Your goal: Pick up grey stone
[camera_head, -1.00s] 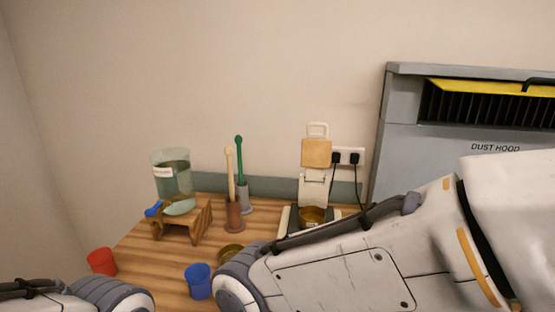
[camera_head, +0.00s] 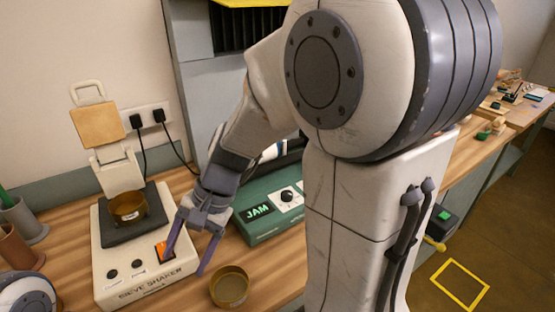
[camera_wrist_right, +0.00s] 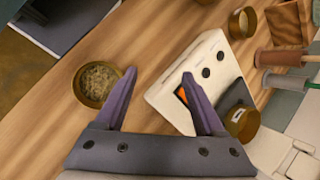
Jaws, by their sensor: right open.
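I cannot make out a grey stone in either view. My right gripper (camera_head: 184,262) is open and empty, with its purple fingers pointing down by the front right of the sieve shaker (camera_head: 165,283). In the right wrist view the open fingers (camera_wrist_right: 158,73) lie between a round brass sieve (camera_wrist_right: 80,87) and the shaker (camera_wrist_right: 158,98). That sieve holds something greyish and grainy, too small to identify. It also shows in the head view (camera_head: 230,303), just right of the fingers. My left gripper is not in view; only part of my left arm shows at lower left.
A second brass sieve (camera_head: 128,207) sits on the shaker's dark plate. A green jaw machine marked JAM (camera_head: 258,228) stands right of the gripper. Brown and grey holders stand at the far left. Bare wooden tabletop surrounds the loose sieve.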

